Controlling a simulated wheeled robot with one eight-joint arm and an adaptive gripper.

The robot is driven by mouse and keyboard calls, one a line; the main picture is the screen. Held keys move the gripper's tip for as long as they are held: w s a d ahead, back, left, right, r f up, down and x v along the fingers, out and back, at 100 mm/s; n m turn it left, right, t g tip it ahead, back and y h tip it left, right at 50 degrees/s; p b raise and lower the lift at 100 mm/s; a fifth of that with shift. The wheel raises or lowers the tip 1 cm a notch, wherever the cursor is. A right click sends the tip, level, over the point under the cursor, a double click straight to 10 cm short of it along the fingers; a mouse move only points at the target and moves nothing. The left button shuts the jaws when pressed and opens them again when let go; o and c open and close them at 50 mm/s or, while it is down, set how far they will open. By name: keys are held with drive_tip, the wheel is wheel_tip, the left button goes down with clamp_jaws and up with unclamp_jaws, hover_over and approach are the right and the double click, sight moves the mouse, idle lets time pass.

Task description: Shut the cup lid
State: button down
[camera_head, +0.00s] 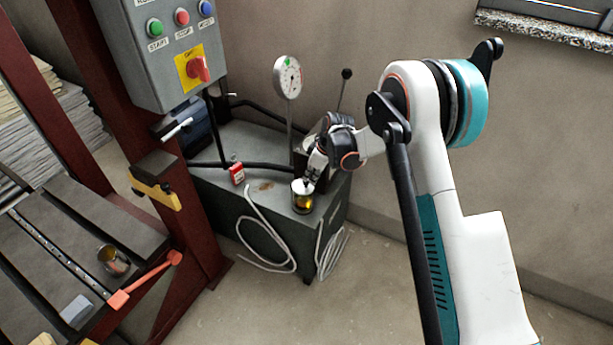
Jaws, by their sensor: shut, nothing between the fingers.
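A small cup (302,205) with a yellowish lower part stands on the front corner of the dark green machine cabinet. Its pale upper part is close under my gripper, and I cannot tell how far the lid is open. My gripper (306,184) is shut and empty, pointing down at the top of the cup. It looks to be touching or just above the cup; the gap is too small to tell. My wrist and arm come in from the right. A second metal cup (114,260) lies on the press bed at the lower left.
The cabinet top (262,190) holds a red padlock (237,173) and a dial gauge (288,78) on a post. A control box (165,50) hangs at upper left. White cables (268,262) hang down the cabinet front. The floor in front is clear.

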sight(311, 192)
drive_tip(key=shift+s+d+f+b, duration=0.25)
drive_tip(key=shift+d+f+b, duration=0.15)
drive_tip(key=shift+d+f, duration=0.4)
drive_tip(key=shift+s+d+f+t+y+b, duration=0.2)
drive_tip(key=shift+f+t+y+b, duration=0.15)
drive_tip(key=shift+f+y, duration=0.35)
drive_tip(key=y, duration=0.1)
drive_tip(key=f+t+y, duration=0.1)
drive_tip(key=y, duration=0.1)
drive_tip(key=shift+d, duration=0.2)
drive_tip(key=shift+s+f+b, duration=0.1)
drive_tip(key=shift+f+b, duration=0.3)
drive_tip(key=shift+f, duration=0.1)
drive_tip(key=shift+d, duration=0.1)
